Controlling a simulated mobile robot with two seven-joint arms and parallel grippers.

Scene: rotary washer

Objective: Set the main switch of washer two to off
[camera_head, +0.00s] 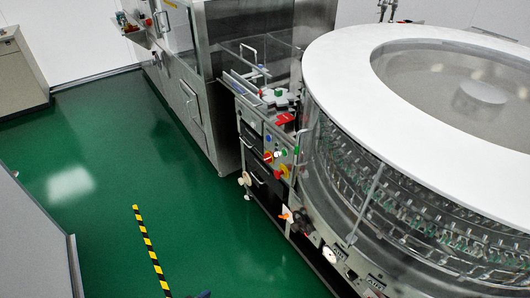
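A large round rotary washer (395,90) with a white ring top and clear side wall fills the right of the head view. At its left end is a steel control panel (278,140) with small coloured controls. A red and yellow knob (283,170) sits low on this panel, and a red control (268,157) is just left of it. I cannot tell which is the main switch, its setting, or any washer number. Neither gripper can be made out. A small dark shape at the bottom edge is too cut off to identify.
A steel cabinet machine (195,75) stands behind the panel. A white handwheel (245,178) and orange and black knobs (300,220) stick out along the washer's front. Green floor (150,170) is open on the left, with a yellow-black strip (151,250). A beige cabinet (18,72) stands far left.

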